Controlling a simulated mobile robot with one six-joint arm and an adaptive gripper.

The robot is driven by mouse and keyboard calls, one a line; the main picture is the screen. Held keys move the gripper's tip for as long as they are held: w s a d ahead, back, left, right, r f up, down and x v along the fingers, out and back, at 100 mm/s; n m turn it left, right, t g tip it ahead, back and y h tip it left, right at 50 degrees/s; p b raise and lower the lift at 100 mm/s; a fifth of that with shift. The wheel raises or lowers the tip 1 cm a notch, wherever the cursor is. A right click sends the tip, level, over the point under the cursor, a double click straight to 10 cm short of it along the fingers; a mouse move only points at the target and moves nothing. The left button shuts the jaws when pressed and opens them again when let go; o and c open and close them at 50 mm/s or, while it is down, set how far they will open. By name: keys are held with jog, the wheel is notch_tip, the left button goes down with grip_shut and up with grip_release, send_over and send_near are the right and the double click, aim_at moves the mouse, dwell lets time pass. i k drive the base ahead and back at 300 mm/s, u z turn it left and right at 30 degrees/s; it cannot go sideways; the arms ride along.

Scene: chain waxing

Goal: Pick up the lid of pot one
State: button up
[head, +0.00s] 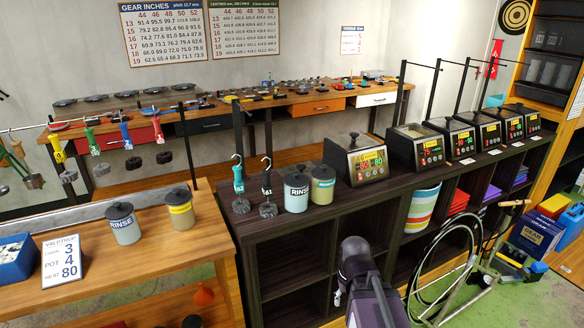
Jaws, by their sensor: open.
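A row of wax heater pots with digital displays stands on the dark shelf bench. The nearest, leftmost pot (367,168) has a dark lid (353,145) with a black knob, seated on top. The pot to its right (424,152) shows a pale tan top and no clear knob. Several more pots (458,143) run toward the right end. I cannot read a pot number on any of them, so which is pot one is unclear. Parts of my arm rise at the bottom centre, in front of the bench; its gripper fingers do not show.
Two lidded jars (297,190) and hanging hooks (239,178) stand left of the nearest pot. Thin black posts (434,92) rise behind the pots. A bike wheel and frame (447,262) stand before the bench at right. A card (62,259) reads chain 3, pot 4, heat 80.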

aim_at(301, 170)
jog(key=u, duration=0.05)
jog(key=i, duration=1.2)
jog(key=z, duration=0.4)
